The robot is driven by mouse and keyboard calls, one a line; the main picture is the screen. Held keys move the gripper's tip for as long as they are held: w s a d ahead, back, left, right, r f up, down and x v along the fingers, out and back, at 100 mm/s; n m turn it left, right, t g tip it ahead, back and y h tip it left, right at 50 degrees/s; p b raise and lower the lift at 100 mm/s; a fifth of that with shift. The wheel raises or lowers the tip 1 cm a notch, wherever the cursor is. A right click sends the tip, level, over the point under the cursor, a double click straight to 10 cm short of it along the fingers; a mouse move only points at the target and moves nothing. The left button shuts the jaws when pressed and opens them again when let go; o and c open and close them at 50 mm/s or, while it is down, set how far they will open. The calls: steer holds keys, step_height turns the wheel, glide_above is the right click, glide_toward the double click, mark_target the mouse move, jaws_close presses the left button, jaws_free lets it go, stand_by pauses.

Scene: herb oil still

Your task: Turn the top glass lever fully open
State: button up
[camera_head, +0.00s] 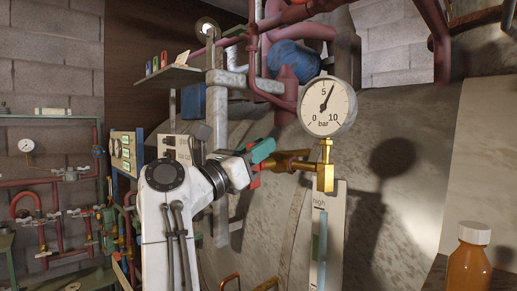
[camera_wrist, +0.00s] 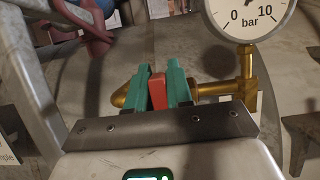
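The top glass lever, a red handle (camera_wrist: 157,92), sits between the teal fingers of my gripper (camera_wrist: 158,84) in the wrist view. The fingers are closed snugly on both its sides. In the head view my gripper (camera_head: 258,160) is at the left end of the brass valve (camera_head: 292,162), and a bit of red shows below a teal finger. The brass fitting runs right to an elbow (camera_head: 325,178) above the level glass (camera_head: 318,240), beside a plate marked "high". Most of the lever is hidden by the fingers.
A round pressure gauge (camera_head: 327,107) stands on the brass fitting just right of my gripper. Pink pipes (camera_head: 285,88) and a small shelf (camera_head: 168,78) are above and left. The large grey vessel (camera_head: 395,190) lies behind. An amber bottle (camera_head: 468,262) stands at the lower right.

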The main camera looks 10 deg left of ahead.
jaws_close()
steer(key=n+y+p, duration=0.1)
steer(key=n, duration=0.1)
steer(key=n+t+y+p, duration=0.1)
steer(key=n+p, duration=0.1)
steer(key=a+n+y+p, duration=0.1)
steer(key=n+p, duration=0.1)
steer(key=shift+w+n+t, duration=0.35)
steer(key=shift+n+t, duration=0.05)
steer(key=shift+f, duration=0.1)
steer(key=shift+o, duration=2.1)
jaws_free()
steer(key=shift+a, duration=0.1)
